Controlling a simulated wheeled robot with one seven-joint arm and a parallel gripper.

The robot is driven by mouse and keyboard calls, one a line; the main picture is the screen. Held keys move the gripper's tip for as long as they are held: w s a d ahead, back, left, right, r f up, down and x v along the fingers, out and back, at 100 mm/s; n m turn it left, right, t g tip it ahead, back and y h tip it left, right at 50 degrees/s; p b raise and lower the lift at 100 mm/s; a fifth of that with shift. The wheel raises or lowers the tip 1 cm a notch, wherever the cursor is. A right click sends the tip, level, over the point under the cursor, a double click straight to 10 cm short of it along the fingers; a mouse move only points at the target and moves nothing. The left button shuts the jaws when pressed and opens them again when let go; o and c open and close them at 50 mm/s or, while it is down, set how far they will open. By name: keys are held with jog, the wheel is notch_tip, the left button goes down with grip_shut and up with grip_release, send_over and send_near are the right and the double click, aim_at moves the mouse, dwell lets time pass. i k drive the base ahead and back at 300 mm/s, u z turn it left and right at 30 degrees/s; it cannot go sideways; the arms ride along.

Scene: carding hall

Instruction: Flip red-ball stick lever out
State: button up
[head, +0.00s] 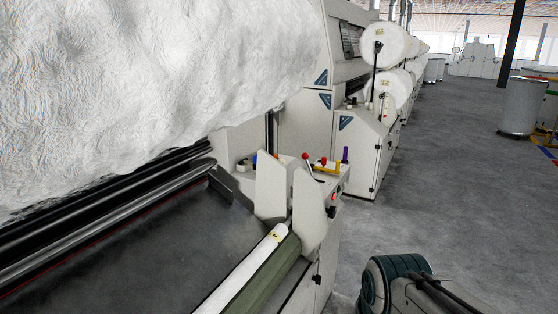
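A lever with a red ball (306,156) on a thin stick stands on the pale control end of the near carding machine, at the middle of the head view. Its stick slants down to the right from the ball, and its foot is partly hidden behind a white upright plate (308,212). Part of my arm shows at the lower right, over the floor and well apart from the lever. My gripper is not in view.
Beside the lever are a yellow piece (327,168) with a small red knob and a purple post (345,154). A huge white fibre roll (150,90) overhangs the left. A white roller (245,268) lies in front.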

aim_at(305, 156)
jog(key=z, duration=0.7)
jog(key=i, duration=1.05)
jog(key=z, duration=0.65)
jog(key=i, duration=1.45)
jog(key=u, duration=1.1)
jog(key=i, duration=0.7)
jog(key=u, duration=0.6)
